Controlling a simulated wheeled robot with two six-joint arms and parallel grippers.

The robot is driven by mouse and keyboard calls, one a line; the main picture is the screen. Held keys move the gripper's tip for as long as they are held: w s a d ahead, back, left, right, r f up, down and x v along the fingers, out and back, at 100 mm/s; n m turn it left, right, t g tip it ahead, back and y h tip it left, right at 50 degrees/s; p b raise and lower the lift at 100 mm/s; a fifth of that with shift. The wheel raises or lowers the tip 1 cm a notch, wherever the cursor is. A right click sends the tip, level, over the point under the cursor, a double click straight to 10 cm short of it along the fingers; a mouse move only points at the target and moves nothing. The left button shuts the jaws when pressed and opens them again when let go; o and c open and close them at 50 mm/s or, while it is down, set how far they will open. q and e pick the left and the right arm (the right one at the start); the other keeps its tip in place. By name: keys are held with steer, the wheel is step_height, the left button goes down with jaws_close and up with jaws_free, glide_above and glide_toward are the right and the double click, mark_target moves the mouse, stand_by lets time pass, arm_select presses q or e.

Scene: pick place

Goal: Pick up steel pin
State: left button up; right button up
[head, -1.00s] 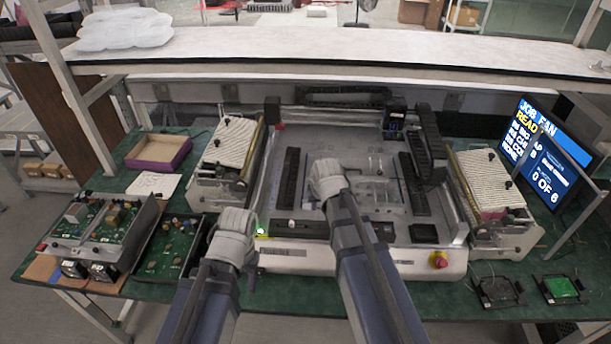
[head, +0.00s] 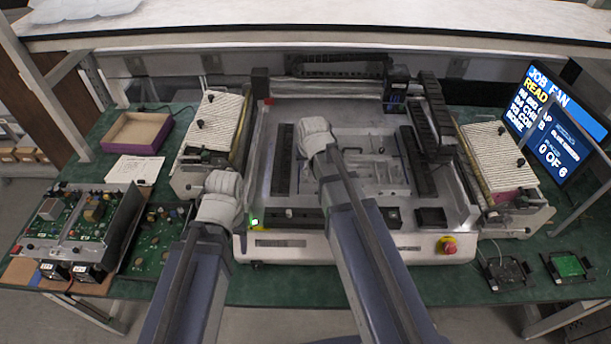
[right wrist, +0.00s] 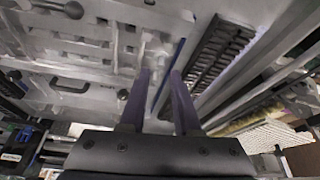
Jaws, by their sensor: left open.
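I cannot make out a steel pin in either view. My right gripper (head: 316,138) hangs over the middle of the grey machine bed (head: 350,135) in the head view. In the right wrist view its two fingers (right wrist: 158,88) stand apart over the bed, with no object clearly held between them. A thin blue strip (right wrist: 166,75) shows behind the fingers. My left gripper (head: 222,188) is by the machine's front left corner. It is open, though its fingertips are hard to see in the head view.
Ribbed feeder units (head: 213,120) and (head: 497,158) flank the machine. An open box (head: 137,132) and green circuit boards (head: 72,225) lie on the left. A screen (head: 553,125), a red stop button (head: 447,246) and small boards (head: 570,265) are at right. A white shelf (head: 330,28) spans the back.

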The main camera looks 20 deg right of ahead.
mark_target(306, 170)
steer(key=shift+w+f, duration=0.15)
steer(key=shift+f, duration=0.25)
steer(key=b+x, duration=0.4)
steer(key=x, duration=0.1)
steer(key=shift+w+r+b, duration=0.1)
steer(key=shift+w+b, duration=0.2)
steer(key=shift+r, duration=0.1)
steer(key=shift+c, duration=0.2)
jaws_close()
